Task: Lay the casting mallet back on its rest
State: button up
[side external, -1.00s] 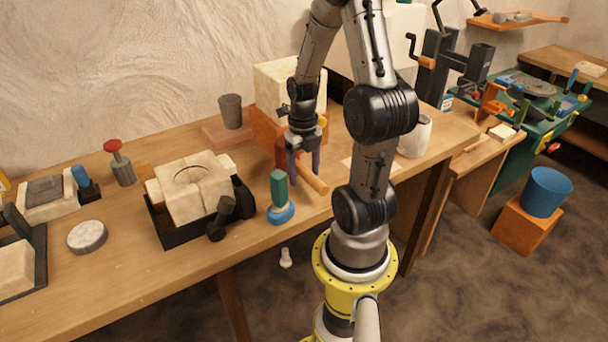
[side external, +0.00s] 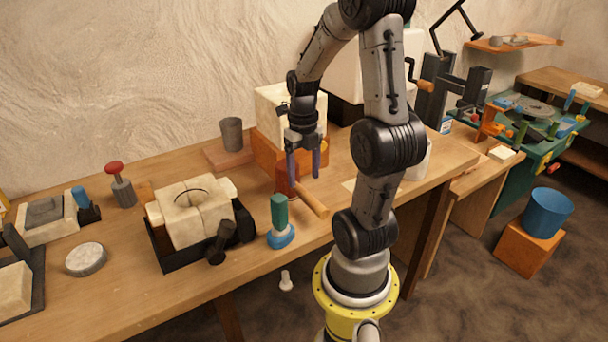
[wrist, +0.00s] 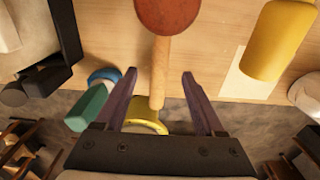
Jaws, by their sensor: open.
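The casting mallet has a dull red head (side external: 284,178) and a light wooden handle (side external: 311,200). It sits near the front edge of the workbench, with the handle pointing toward my base. In the wrist view the head (wrist: 168,14) is at the top and the handle (wrist: 159,72) runs down between the fingers. My gripper (side external: 304,176) is open and empty above the mallet. Its two purple fingers (wrist: 158,80) show either side of the handle with gaps on both sides. I cannot make out a separate rest; what supports the mallet is unclear.
A teal-and-blue tool (side external: 279,218) stands close left of the handle. A black tray with a plaster mould (side external: 190,212) lies farther left. Behind is an orange box with a pale block (side external: 278,115). A yellow cylinder (wrist: 275,40) is right of the mallet in the wrist view.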

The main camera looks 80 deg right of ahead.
dwell(0.8)
jog(key=shift+r, duration=1.35)
jog(key=w+a+r+n+t+h, duration=0.1)
jog(key=w+a+r+n+t, duration=0.15)
jog(key=a+n, duration=0.3)
jog(key=w+a+r+n+t, duration=0.1)
jog(key=w+a+r+n, duration=0.25)
jog(key=a+n, duration=0.2)
jog(key=s+a+r+n+t, duration=0.1)
jog(key=a+n, duration=0.4)
jog(key=n, duration=1.2)
jog(key=s+a+r+n+t, duration=0.1)
jog(key=a+n, duration=0.4)
jog(key=n, duration=1.2)
jog(key=s+r, duration=0.1)
jog(key=s, duration=0.1)
jog(key=shift+s+y, duration=0.4)
